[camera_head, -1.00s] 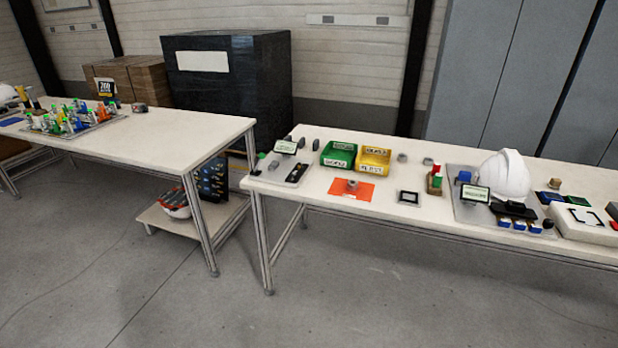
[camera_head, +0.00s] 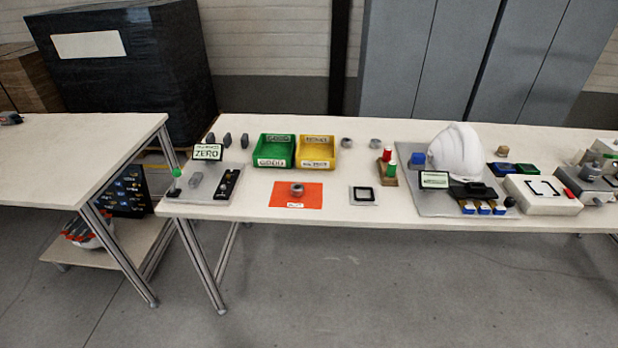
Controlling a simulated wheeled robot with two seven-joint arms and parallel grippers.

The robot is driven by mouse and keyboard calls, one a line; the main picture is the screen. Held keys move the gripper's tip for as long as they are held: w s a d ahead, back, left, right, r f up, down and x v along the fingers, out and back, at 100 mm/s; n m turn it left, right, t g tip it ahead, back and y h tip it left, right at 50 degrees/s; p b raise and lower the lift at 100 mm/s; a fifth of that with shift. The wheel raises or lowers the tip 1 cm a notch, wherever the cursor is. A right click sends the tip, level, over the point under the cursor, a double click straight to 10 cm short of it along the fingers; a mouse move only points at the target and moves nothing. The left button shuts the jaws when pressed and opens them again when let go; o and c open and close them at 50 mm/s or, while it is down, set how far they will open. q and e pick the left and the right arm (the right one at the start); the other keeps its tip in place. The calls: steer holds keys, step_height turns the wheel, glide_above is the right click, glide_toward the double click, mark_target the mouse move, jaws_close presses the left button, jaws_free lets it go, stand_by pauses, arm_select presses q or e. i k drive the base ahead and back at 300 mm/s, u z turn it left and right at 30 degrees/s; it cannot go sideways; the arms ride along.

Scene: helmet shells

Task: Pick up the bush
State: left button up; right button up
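A small grey metal ring-shaped part (camera_head: 297,189), which looks like the bush, sits on an orange mat (camera_head: 312,199) near the front edge of the long white table (camera_head: 340,215). Two similar grey round parts, one left (camera_head: 346,143) and one right (camera_head: 375,144), stand farther back, right of the yellow bin. I cannot tell from this distance whether they are the same kind. Neither of my grippers is in view.
A green bin (camera_head: 273,151) and a yellow bin (camera_head: 317,152) stand behind the mat. A tray with a ZERO sign (camera_head: 207,152) is left. A black-framed square (camera_head: 364,195), a red-and-green piece (camera_head: 388,168) and a white helmet (camera_head: 457,153) are right. Floor in front is clear.

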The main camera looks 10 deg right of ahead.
mark_target(297, 189)
steer(key=z, duration=0.5)
steer(key=i, duration=0.65)
steer(key=z, duration=0.6)
